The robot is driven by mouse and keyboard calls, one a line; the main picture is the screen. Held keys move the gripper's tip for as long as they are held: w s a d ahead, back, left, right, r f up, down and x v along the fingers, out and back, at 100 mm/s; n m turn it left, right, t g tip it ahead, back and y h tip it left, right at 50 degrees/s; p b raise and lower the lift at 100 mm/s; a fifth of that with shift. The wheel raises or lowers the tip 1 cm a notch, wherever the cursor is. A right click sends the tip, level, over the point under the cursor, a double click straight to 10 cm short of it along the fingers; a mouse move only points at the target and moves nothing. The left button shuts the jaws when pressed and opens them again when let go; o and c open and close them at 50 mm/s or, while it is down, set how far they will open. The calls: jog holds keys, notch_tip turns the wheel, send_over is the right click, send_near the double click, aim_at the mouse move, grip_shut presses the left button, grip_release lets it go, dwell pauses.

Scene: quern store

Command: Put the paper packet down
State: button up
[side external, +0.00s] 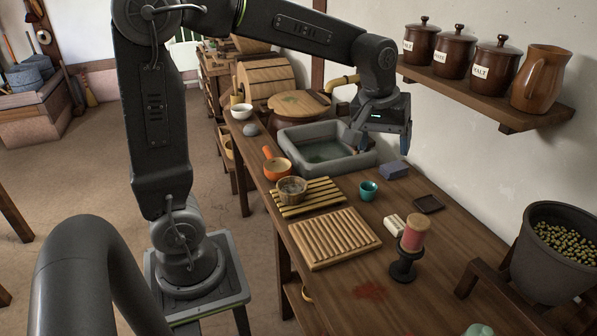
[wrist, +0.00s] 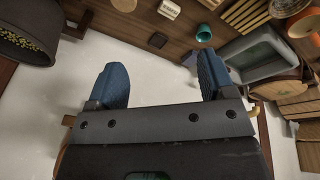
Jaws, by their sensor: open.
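My gripper (side external: 383,142) hangs above the back of the wooden table, over the right end of the stone basin. In the wrist view its two blue fingers (wrist: 162,82) stand wide apart with nothing between them. No object is clearly marked as the paper packet. A small blue-grey block (side external: 394,171) lies flat on the table below my gripper, apart from it, and may be the packet. In the wrist view a bluish-grey piece (wrist: 189,59) shows beside the right finger, partly hidden.
The grey basin (side external: 300,135) is left of the block. A jar shelf (side external: 490,98) juts from the wall.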

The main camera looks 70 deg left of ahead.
jog(key=s+d+m+t, duration=0.2)
jog(key=s+m, duration=0.6)
jog(key=s, duration=1.1)
jog(key=shift+d, duration=0.8)
jog(key=shift+f, duration=0.1)
